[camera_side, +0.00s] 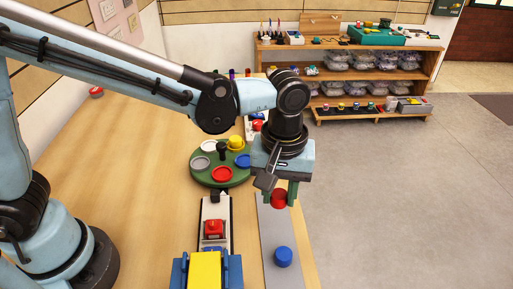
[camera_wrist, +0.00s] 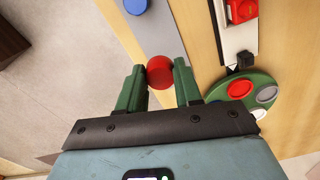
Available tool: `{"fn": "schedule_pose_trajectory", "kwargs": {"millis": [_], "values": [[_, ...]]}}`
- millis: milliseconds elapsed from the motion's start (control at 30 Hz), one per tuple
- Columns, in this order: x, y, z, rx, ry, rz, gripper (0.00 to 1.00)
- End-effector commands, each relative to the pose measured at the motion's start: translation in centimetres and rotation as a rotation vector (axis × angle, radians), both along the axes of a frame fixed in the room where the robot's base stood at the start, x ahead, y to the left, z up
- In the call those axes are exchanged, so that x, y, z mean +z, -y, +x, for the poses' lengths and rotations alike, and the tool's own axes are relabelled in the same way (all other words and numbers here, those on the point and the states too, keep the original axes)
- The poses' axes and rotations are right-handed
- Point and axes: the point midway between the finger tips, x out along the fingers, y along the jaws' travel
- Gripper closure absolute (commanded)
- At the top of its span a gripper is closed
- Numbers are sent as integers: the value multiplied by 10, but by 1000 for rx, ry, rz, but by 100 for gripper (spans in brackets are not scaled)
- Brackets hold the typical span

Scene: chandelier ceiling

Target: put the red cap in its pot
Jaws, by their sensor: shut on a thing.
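My gripper (camera_side: 280,195) is shut on the red cap (camera_side: 279,200), held between its two green fingers above the right side of the table. In the wrist view the red cap (camera_wrist: 159,73) sits between the fingertips of my gripper (camera_wrist: 160,76). A round green tray (camera_side: 200,177) stands left of and beyond my gripper. It bears round pots in several colours, among them a red pot (camera_side: 222,175) on its near side. The red pot also shows in the wrist view (camera_wrist: 240,88), right of the fingers and apart from the cap.
A blue cap (camera_side: 283,256) sits on a grey strip (camera_side: 266,225) near the table's right edge. A red block (camera_side: 214,228) rests on a white track (camera_side: 210,209) beside it, with a yellow and blue block (camera_side: 205,270) nearer. The table's left is largely clear.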

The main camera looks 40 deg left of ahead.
Motion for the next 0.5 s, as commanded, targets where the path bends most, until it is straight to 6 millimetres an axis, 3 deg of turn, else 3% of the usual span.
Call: {"fn": "schedule_pose_trajectory", "kwargs": {"millis": [133,233,500], "values": [[13,-3,1,10,0,0,94],[17,-19,6,53,-1,1,94],[19,-106,23,302,-1,2,94]]}}
